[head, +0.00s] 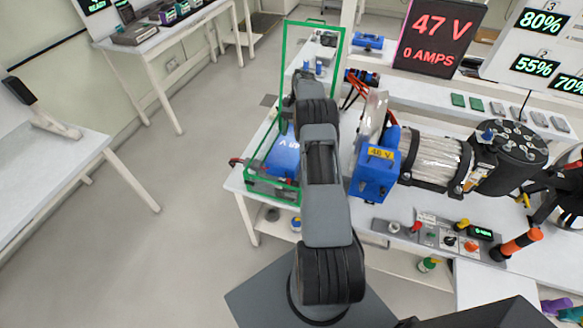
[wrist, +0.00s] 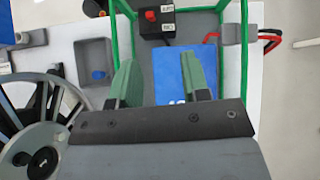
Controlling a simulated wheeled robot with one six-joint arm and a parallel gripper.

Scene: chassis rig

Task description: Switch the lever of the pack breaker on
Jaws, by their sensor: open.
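In the wrist view, a small dark box (wrist: 150,27) with a red knob or short lever (wrist: 150,14) and two white labels stands at the top, inside the green frame (wrist: 224,50). It looks like the pack breaker, but the labels are too small to read and the lever's position cannot be told. My gripper (wrist: 160,80) has its two green fingers spread wide, with nothing between them. The box shows beyond the fingertips. A blue pack (wrist: 197,70) lies beyond and partly behind the right finger. In the head view, the blue pack (head: 284,155) shows left of my arm; my arm hides the breaker.
Green frame posts (head: 282,70) stand around the work area. A blue unit with a yellow label (head: 376,172) stands right of my arm. Floor at left is clear.

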